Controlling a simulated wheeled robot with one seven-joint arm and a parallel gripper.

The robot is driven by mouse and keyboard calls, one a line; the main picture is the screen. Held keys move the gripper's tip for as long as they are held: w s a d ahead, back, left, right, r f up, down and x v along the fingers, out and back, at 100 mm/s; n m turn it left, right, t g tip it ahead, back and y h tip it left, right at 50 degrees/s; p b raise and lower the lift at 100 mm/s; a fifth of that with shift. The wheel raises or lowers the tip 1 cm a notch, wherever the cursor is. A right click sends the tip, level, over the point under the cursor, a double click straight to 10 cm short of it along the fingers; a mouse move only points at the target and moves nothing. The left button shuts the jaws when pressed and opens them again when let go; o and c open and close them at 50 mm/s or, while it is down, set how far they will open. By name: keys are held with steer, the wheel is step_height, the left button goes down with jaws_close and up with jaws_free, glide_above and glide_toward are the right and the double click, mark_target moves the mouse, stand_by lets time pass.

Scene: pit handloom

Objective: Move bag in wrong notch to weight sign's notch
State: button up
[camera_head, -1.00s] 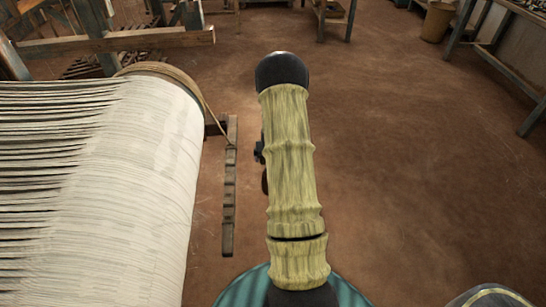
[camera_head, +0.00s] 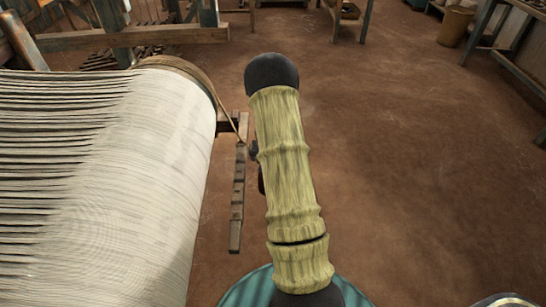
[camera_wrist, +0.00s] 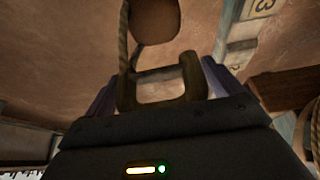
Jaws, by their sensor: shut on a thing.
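My gripper (camera_wrist: 160,85) is shut on a brown wooden U-shaped handle, which I take to be the handle of the bag (camera_wrist: 155,20). The bag is a rounded brown shape at the top of the wrist view, partly cut off by the frame. In the head view my arm hides most of the gripper and bag. A dark notched wooden bar (camera_head: 238,197) lies just left of my arm. In the wrist view a pale strip with number marks (camera_wrist: 260,8) shows at upper right, with "3" and "2" on it. I cannot make out a weight sign.
A rope (camera_wrist: 123,45) hangs beside the bag. A basket (camera_head: 456,27) and benches stand at the back. The floor at right is clear.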

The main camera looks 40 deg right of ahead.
mark_target(241, 164)
steer(key=shift+w+a+f+b, duration=0.1)
steer(key=shift+w+a+b, duration=0.1)
steer(key=shift+w+a, duration=1.05)
steer(key=shift+w+a+b, duration=0.2)
steer(key=shift+w+a, duration=0.55)
steer(key=shift+a, duration=0.9)
steer(key=shift+w+a+f+b, duration=0.1)
steer(key=shift+w+a+b, duration=0.1)
steer(key=shift+w+a, duration=1.05)
steer(key=shift+s+a+f+b, duration=0.15)
steer(key=shift+f+b, duration=0.2)
steer(key=shift+f, duration=0.25)
steer(key=shift+s+f+b, duration=0.1)
steer(key=shift+f+b, duration=0.25)
steer(key=shift+f, duration=0.2)
steer(key=shift+s+f, duration=0.1)
steer(key=shift+f, duration=0.2)
steer(key=o, duration=1.7)
steer(key=shift+o, duration=0.2)
steer(key=shift+f, duration=0.15)
steer(key=v, duration=0.7)
steer(key=shift+s+a+r+p, duration=0.1)
steer(key=shift+s+r+p, duration=0.05)
steer(key=shift+r+p, duration=0.2)
